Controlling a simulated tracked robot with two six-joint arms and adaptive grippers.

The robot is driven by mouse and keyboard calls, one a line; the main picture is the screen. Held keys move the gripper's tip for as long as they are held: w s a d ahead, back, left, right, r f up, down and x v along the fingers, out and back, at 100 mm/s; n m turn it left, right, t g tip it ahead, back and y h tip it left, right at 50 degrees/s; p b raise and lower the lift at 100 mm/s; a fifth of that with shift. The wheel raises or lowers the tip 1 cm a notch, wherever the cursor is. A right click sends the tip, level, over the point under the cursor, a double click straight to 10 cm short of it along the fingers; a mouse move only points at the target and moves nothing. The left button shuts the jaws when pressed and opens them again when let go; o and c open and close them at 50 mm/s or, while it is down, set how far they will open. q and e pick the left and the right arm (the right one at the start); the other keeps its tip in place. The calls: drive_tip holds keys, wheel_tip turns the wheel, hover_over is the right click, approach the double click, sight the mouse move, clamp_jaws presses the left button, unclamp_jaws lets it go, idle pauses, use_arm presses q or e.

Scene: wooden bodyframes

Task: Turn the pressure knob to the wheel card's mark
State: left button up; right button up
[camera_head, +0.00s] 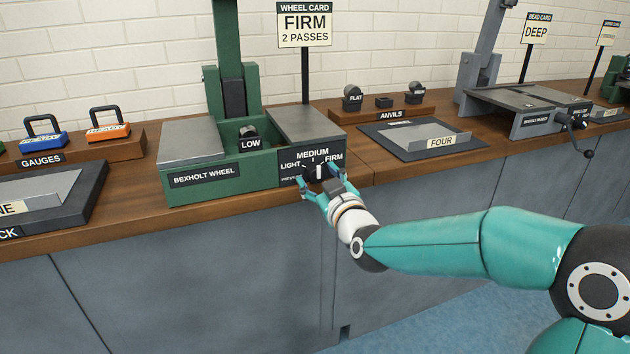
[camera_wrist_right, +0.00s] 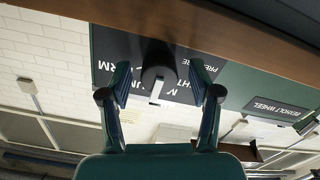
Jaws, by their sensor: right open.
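The black pressure knob (camera_head: 317,172) is on the front panel of the green Bexholt wheel (camera_head: 222,165), among the labels LIGHT, MEDIUM and FIRM. Its white pointer line points up at about MEDIUM. The wheel card (camera_head: 305,24) above reads FIRM, 2 PASSES. My right gripper (camera_head: 322,184) is open in front of the panel, its fingers on either side of the knob. In the right wrist view, which is upside down, the knob (camera_wrist_right: 158,68) sits between the open fingers (camera_wrist_right: 163,84), with gaps on both sides. My left gripper is not in view.
A block marked LOW (camera_head: 249,139) sits in the wheel's middle gap. A gauges rack (camera_head: 132,147) stands left. To the right are an anvils rack (camera_head: 385,116), a tray marked FOUR (camera_head: 400,150) and a grey machine with a crank (camera_head: 560,119). The bench front edge runs below the panel.

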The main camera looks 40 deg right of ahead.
drive_tip(key=c, duration=1)
drive_tip(key=shift+a+f, duration=0.1)
drive_tip(key=shift+a, duration=0.1)
drive_tip(key=shift+c, duration=0.7)
drive_tip(key=shift+m+b, duration=1)
drive_tip(key=shift+b, duration=0.25)
drive_tip(key=m+b, duration=0.2)
drive_tip(key=m, duration=0.1)
drive_tip(key=shift+f+m+b, duration=0.1)
drive_tip(key=shift+m+b, duration=0.2)
drive_tip(key=shift+b, duration=0.1)
drive_tip(key=m+b, duration=0.2)
drive_tip(key=m, duration=0.1)
drive_tip(key=shift+m+b, duration=0.9)
drive_tip(key=shift+m, duration=0.7)
